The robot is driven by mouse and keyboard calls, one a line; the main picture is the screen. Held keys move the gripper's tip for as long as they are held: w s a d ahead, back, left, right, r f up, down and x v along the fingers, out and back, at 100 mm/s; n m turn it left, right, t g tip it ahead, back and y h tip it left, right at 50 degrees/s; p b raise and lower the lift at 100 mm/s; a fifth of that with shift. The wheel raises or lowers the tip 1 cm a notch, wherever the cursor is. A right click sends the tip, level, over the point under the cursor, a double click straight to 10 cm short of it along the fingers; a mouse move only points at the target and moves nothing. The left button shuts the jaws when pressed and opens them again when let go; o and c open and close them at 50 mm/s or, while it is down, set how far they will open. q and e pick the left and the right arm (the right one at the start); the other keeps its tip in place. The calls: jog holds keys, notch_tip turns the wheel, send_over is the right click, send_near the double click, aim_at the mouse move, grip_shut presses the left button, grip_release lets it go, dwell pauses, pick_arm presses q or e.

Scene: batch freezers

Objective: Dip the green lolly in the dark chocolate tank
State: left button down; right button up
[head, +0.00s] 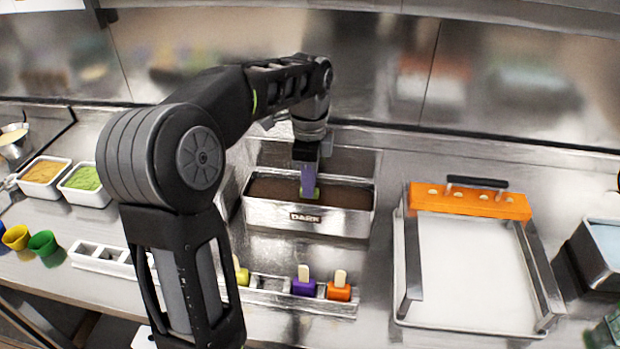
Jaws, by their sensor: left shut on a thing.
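The metal tank labelled DARK (338,222) stands at the middle of the counter. Brown dark chocolate (345,192) shows inside it. My left gripper (308,178) points down over the tank, between its walls as seen from here. It is shut on the green lolly (316,193), of which only a small green part shows below the fingers. The stick is hidden by the gripper. I cannot tell whether the lolly touches the chocolate. My right gripper is not in view.
A metal rack (264,297) in front holds yellow (242,275), purple (304,288) and orange (339,293) lollies. A white-floored tray (470,270) with an orange holder (468,203) stands right. Topping tubs (85,192) and coloured cups (43,243) stand left.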

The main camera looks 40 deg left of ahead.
pick_arm(q)
jog(key=shift+a+r+p, duration=0.25)
jog(key=shift+r+p, duration=0.5)
jog(key=shift+d+r+p, duration=0.1)
jog(key=shift+r+p, duration=1.35)
jog(key=shift+r, duration=0.45)
notch_tip(320, 180, up, 3)
jog(key=shift+r+p, duration=0.1)
jog(key=shift+p, duration=0.95)
jog(key=shift+r, duration=0.85)
